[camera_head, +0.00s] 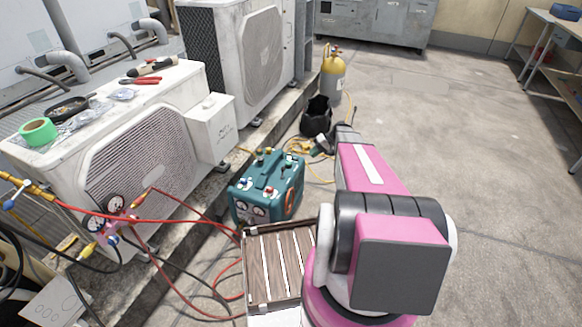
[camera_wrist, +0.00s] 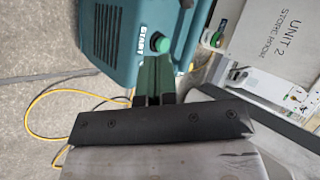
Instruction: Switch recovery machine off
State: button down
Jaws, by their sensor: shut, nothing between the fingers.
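The recovery machine (camera_head: 268,187) is a teal box on the floor in the head view, with two gauges and several knobs on it. In the wrist view the teal machine (camera_wrist: 110,35) fills the upper left, with the word START beside a round green button (camera_wrist: 160,43). My gripper (camera_wrist: 154,62) is shut and empty, its dark fingertips just below the green button in the picture. Whether the fingertips touch the button cannot be told. In the head view my arm reaches past the machine's right side, and the side with the START button is not clearly visible.
A condenser (camera_head: 150,165) with tools on top stands left of the machine. Red hoses (camera_head: 165,222) and gauges (camera_head: 115,203) hang in front. A slatted wooden crate (camera_head: 258,270) stands near. A yellow cylinder (camera_head: 332,75) and black bag (camera_head: 316,117) stand behind. Floor at right is open.

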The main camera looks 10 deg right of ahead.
jog(key=x, duration=0.4)
jog(key=a+r+x, duration=0.1)
jog(key=x, duration=0.7)
jog(key=shift+a+r, duration=0.2)
jog(key=shift+a, duration=0.6)
jog(key=shift+s, duration=0.1)
jog(key=shift+s+a+r, duration=0.1)
jog(key=shift+s+r, duration=0.05)
